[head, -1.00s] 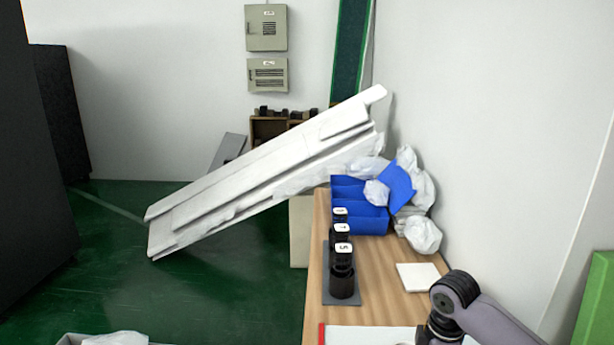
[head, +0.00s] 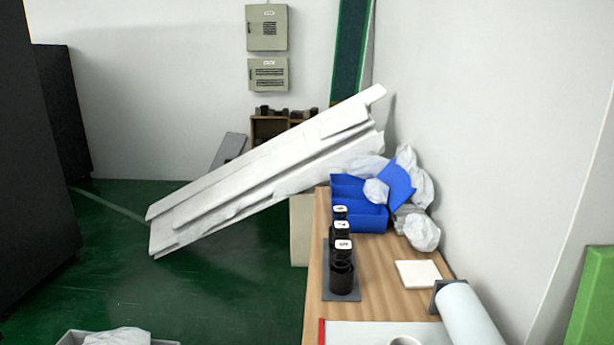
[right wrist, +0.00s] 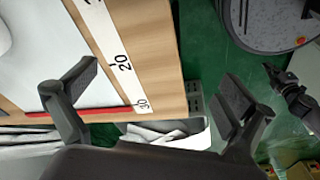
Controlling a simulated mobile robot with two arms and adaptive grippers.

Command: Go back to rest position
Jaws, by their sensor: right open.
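My right gripper (right wrist: 158,90) is open and empty in the right wrist view, its two dark fingers wide apart. It is above the table's edge, where a white sheet (right wrist: 55,60) with a red edge and a white strip with numbers (right wrist: 121,62) lie. In the head view a pale link of my right arm is at the lower right, and the gripper is out of that view. A dark jointed part (right wrist: 296,98) at the right of the right wrist view looks like my left gripper, but its jaw state is unclear.
The wooden table (head: 385,285) holds black round holders with white labels (head: 342,270) on a grey plate, a white square (head: 418,273) and blue bins (head: 360,215). White panels (head: 265,175) lean behind. A bin with white bags (head: 118,338) stands on the open green floor.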

